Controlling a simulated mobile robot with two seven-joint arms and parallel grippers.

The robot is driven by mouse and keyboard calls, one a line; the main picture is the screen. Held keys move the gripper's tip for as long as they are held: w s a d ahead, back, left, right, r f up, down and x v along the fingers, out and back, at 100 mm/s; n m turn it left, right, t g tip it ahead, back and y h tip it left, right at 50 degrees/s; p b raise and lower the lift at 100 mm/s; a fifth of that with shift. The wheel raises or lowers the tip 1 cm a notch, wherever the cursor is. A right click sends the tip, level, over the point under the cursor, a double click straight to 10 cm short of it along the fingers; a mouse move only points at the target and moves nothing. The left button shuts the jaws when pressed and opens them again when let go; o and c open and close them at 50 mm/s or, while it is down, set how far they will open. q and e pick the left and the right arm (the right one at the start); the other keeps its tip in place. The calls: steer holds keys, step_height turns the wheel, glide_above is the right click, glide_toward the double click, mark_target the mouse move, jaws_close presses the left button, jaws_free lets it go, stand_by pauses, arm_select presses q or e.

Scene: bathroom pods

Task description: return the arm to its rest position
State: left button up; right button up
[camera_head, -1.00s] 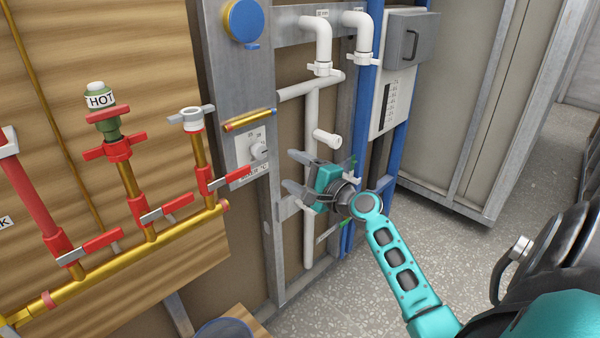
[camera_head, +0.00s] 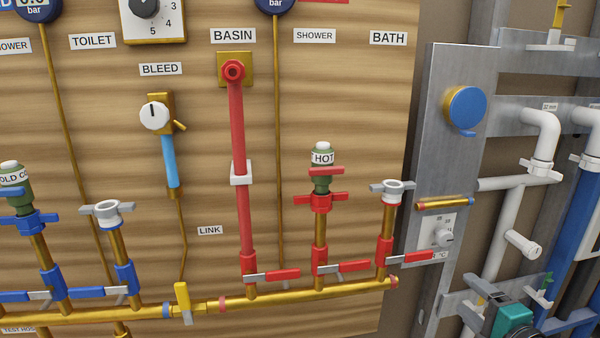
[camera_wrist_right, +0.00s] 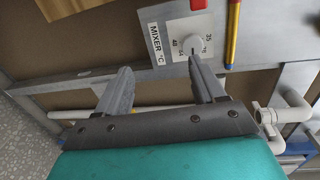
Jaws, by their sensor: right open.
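My right gripper (camera_head: 478,312) shows at the bottom right of the head view, partly cut off by the lower edge. In the right wrist view its two grey fingers (camera_wrist_right: 165,88) are spread apart with nothing between them. They point toward the metal panel with the mixer dial (camera_wrist_right: 190,45), which is beyond the fingertips. The same mixer dial (camera_head: 443,237) shows in the head view, up and left of the gripper. My left gripper is not in view.
White pipes (camera_head: 512,215) and a blue upright (camera_head: 575,210) stand close to my right gripper. A wooden board (camera_head: 350,120) carries brass pipework (camera_head: 310,292), red-handled valves and a green HOT-labelled fitting (camera_head: 321,182). Grey speckled floor (camera_wrist_right: 20,145) shows in the right wrist view.

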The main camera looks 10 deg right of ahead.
arm_select(q)
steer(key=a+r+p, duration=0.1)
steer(key=p, duration=0.1)
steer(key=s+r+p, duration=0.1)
steer(key=p, duration=0.1)
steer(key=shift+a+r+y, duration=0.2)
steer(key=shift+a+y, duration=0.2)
arm_select(e)
steer(key=s+a+f+n+g, duration=0.3)
steer(key=s+a+f+n, duration=0.3)
steer(key=s+a+n, duration=0.3)
steer(key=s+a+f+n+g, duration=0.2)
steer(key=s+a+f+n, duration=0.5)
steer(key=s+a+n, duration=0.3)
steer(key=shift+a+n+g+y, duration=0.3)
steer(key=shift+a+n+g, duration=0.15)
steer(key=shift+a, duration=0.4)
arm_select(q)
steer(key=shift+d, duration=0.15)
